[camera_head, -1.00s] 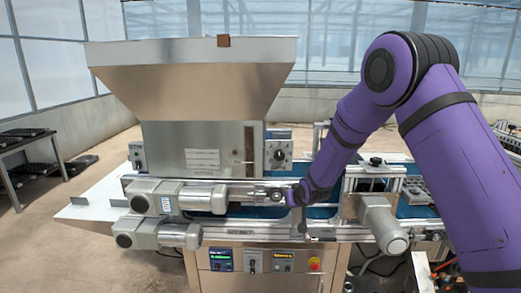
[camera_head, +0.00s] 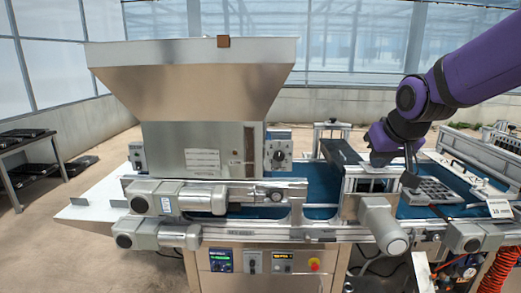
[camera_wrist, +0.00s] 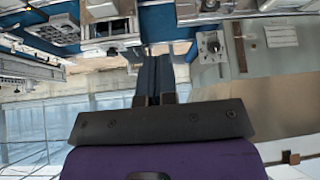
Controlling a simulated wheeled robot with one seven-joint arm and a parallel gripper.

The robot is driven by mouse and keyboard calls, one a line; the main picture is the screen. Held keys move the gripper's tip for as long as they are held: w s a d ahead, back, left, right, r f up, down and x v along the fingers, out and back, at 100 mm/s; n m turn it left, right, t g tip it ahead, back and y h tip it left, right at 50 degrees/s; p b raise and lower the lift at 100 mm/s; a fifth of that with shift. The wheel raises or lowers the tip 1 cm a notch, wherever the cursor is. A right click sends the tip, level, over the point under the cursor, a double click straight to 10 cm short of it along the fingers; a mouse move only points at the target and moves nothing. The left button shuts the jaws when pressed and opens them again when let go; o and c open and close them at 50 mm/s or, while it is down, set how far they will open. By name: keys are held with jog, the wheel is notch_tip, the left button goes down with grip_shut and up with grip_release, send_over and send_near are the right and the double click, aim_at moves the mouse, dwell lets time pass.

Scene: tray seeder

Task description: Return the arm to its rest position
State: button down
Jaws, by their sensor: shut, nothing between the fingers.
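My gripper (camera_head: 410,180) hangs at the end of my purple arm on the right of the head view, above the conveyor line of the tray seeder. The tray seeder's metal hopper (camera_head: 195,85) stands to the left, clear of my arm.
Metal frames and a cylindrical motor (camera_head: 382,225) stand along the line below my arm. A blue belt (camera_head: 322,185) runs under them. A dark table (camera_head: 22,145) is at far left. Open air lies above the line.

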jog(key=s+d+r, duration=0.1)
jog(key=s+d, duration=0.1)
jog(key=s, duration=0.9)
jog(key=s+d+r+m+g, duration=0.1)
jog(key=s+d, duration=0.1)
jog(key=s, duration=1)
jog(key=shift+s+d+g+h, duration=0.15)
jog(key=shift+d+g+h, duration=0.05)
jog(key=shift+g+h, duration=0.1)
